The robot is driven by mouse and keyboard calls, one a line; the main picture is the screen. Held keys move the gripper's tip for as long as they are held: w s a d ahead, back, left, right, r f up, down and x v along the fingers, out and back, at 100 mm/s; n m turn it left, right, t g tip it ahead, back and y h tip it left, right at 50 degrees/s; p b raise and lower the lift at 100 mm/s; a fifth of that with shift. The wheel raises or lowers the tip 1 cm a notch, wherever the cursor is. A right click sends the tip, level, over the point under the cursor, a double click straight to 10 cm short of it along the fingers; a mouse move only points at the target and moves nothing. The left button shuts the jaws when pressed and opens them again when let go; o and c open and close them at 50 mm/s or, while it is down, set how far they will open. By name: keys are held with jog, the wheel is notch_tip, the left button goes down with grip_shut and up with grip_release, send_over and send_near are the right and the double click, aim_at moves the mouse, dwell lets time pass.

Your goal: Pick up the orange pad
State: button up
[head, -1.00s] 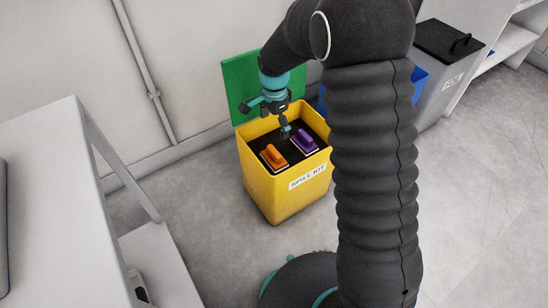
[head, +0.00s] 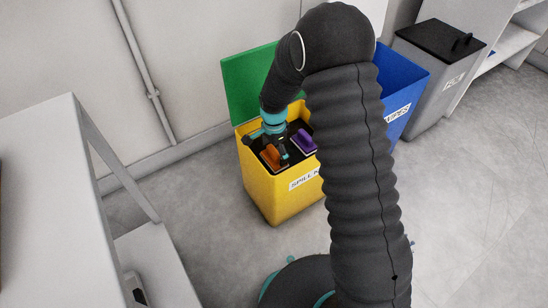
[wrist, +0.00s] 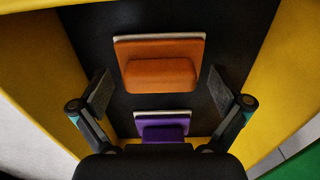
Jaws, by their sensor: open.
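The orange pad (head: 271,158) lies in the yellow spill kit bin (head: 268,197), on a dark surface inside it. In the wrist view the orange pad (wrist: 160,64) has a pale base and a raised block handle, and sits ahead of the fingers. My gripper (head: 282,150) is low over the bin opening, beside the pad, and partly covers it in the head view. In the wrist view my gripper (wrist: 168,95) is open and empty, its two fingers wide apart. Whether a finger touches the pad cannot be told.
A purple pad (head: 304,142) lies in the same bin, and the purple pad (wrist: 163,128) shows closer to my gripper in the wrist view. The green lid (head: 245,80) stands open behind. A blue bin (head: 402,95) and a grey bin (head: 442,75) stand to the right.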

jog(key=c, duration=1.2)
jog(key=shift+r, duration=0.6)
jog(key=r, duration=0.2)
jog(key=d+r, duration=0.1)
jog(key=shift+d+r+p, duration=0.15)
jog(key=shift+r+p, duration=0.15)
jog(key=shift+r, duration=0.05)
jog(key=d+r, duration=0.2)
jog(key=d, duration=0.1)
jog(key=d+r, duration=0.2)
jog(key=d, duration=0.2)
jog(key=d+r, duration=0.2)
jog(key=d, duration=0.1)
jog(key=shift+s+d, duration=0.2)
jog(key=shift+s, duration=0.2)
